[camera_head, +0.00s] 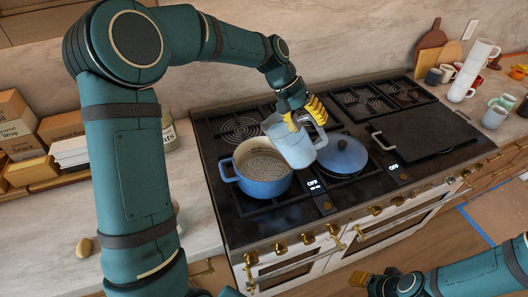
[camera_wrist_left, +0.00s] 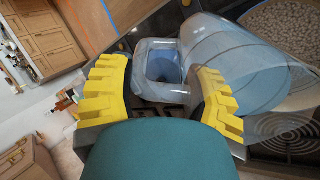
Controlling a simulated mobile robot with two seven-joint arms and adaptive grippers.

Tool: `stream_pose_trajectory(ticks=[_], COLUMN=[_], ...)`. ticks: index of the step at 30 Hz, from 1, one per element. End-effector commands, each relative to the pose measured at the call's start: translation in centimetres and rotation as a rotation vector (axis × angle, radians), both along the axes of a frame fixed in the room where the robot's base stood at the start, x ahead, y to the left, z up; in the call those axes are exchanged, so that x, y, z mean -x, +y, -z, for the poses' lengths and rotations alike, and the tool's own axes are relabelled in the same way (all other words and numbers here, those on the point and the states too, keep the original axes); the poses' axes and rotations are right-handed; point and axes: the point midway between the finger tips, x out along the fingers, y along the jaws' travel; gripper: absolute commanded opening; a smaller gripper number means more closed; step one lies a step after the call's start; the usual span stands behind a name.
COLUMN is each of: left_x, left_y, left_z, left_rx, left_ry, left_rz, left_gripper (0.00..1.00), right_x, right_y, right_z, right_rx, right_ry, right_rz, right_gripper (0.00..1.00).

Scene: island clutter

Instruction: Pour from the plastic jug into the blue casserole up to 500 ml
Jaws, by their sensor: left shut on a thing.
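The plastic jug (camera_head: 290,146) is translucent pale blue and tilted, beside and above the right side of the blue casserole (camera_head: 262,188). My left gripper (camera_head: 304,112) is shut on the jug's handle; in the left wrist view the handle (camera_wrist_left: 162,46) sits between the yellow fingers (camera_wrist_left: 162,92). The casserole stands open on the cooktop, with greyish, speckled, grain-like contents (camera_wrist_left: 284,28) showing in the left wrist view. No stream from the jug can be made out, and its fill level is unclear. My right gripper (camera_head: 372,282) is low at the front, its finger opening unclear.
A blue lid (camera_head: 342,155) lies on the cooktop right of the casserole. A dark griddle plate (camera_head: 425,134) covers the right part. Mugs (camera_head: 480,65) and cutting boards (camera_head: 430,45) stand on the right counter. Boxes (camera_head: 20,128) and a glass jar (camera_head: 168,132) are on the left counter.

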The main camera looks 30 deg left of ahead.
Motion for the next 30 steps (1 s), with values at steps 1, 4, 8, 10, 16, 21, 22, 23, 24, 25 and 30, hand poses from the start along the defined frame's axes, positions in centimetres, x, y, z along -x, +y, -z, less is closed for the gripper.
stream_pose_trajectory(ticks=[1, 4, 8, 10, 16, 21, 22, 23, 24, 25, 30], left_x=[-0.1, -0.1, 0.0, -0.1, 0.0, 0.0, 0.0, 0.0, 0.1, 0.1, 0.0], left_y=[0.0, 0.0, 0.0, 0.0, 0.1, 0.5, 0.6, 0.6, 0.7, 0.7, 0.6], left_z=[-0.2, -0.3, -0.3, -0.3, -0.2, -0.2, -0.2, -0.3, -0.3, -0.4, -0.6], left_rx=[0.009, 0.012, 0.011, 0.011, 0.026, 0.102, 0.113, 0.123, 0.134, 0.141, 0.152], left_ry=[-0.005, -0.006, -0.006, -0.006, -0.006, -0.017, -0.019, -0.02, -0.021, -0.023, -0.026], left_rz=[0.0, 0.001, 0.001, 0.001, -0.002, -0.003, -0.002, -0.002, -0.002, -0.001, 0.002], left_gripper=[0.11, 0.11, 0.11, 0.11, 0.11, 0.11, 0.11, 0.11, 0.11, 0.11, 0.11], right_x=[0.0, 0.0, 0.0, 0.0, 0.0, 0.0, 0.0, 0.0, 0.0, 0.0, 0.0], right_y=[0.0, 0.0, 0.0, 0.0, 0.0, 0.0, 0.0, 0.0, 0.0, 0.0, 0.0], right_z=[0.1, 0.1, 0.0, 0.0, 0.3, 1.2, 1.3, 1.4, 1.5, 1.6, 1.5], right_rx=[0.0, 0.0, 0.0, 0.0, 0.0, 0.0, 0.0, 0.0, 0.0, 0.0, 0.0], right_ry=[0.0, 0.0, 0.0, 0.0, 0.0, 0.0, 0.0, 0.0, 0.0, 0.0, 0.0], right_rz=[0.0, 0.0, 0.0, 0.0, 0.0, 0.0, 0.0, 0.0, 0.0, 0.0, 0.0], right_gripper=[0.47, 0.47, 0.47, 0.47, 0.47, 0.47, 0.47, 0.47, 0.47, 0.47, 0.47])
